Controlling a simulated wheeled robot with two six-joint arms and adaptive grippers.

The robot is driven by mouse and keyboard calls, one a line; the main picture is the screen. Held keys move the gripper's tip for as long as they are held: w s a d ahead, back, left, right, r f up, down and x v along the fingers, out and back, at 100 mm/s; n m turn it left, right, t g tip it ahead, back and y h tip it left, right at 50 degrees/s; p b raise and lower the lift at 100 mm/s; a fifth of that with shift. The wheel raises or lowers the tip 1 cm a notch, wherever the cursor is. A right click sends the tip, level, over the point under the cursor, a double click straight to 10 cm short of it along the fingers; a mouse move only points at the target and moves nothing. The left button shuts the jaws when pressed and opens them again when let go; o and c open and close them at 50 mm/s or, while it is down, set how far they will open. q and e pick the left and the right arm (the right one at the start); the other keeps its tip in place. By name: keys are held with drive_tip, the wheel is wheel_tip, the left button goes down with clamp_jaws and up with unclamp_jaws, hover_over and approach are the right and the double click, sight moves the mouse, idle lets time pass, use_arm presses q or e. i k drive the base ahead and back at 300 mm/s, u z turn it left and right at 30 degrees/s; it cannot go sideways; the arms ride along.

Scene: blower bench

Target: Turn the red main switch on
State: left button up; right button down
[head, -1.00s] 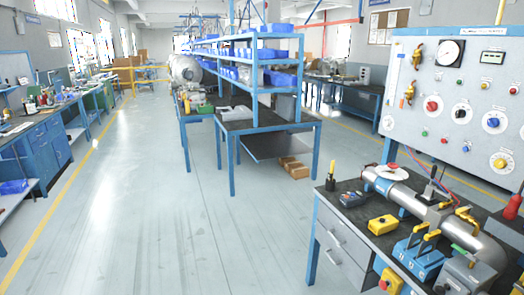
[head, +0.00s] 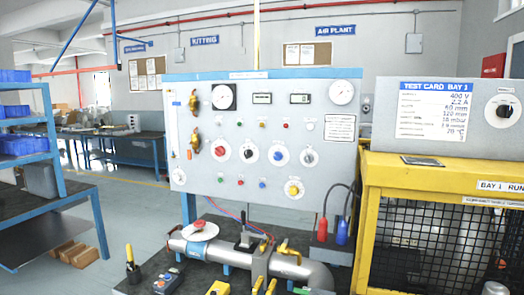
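A red rotary knob (head: 220,151) on a white round plate sits at the left of the middle row of the grey upright panel (head: 240,204). It looks like the red main switch, but its label and pointer position are too small to read. Neither of my grippers is in view.
Yellow levers (head: 194,144) sit just left of the red knob. A pipe (head: 230,250) with a red-centred disc (head: 199,225) lies on the bench before the panel. Red and blue probes (head: 341,232) stand at right. A yellow mesh cage (head: 420,180) borders the right side.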

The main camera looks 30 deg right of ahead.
sight(221, 151)
drive_tip(key=z, duration=0.9)
drive_tip(key=i, duration=0.85)
drive_tip(key=z, duration=0.75)
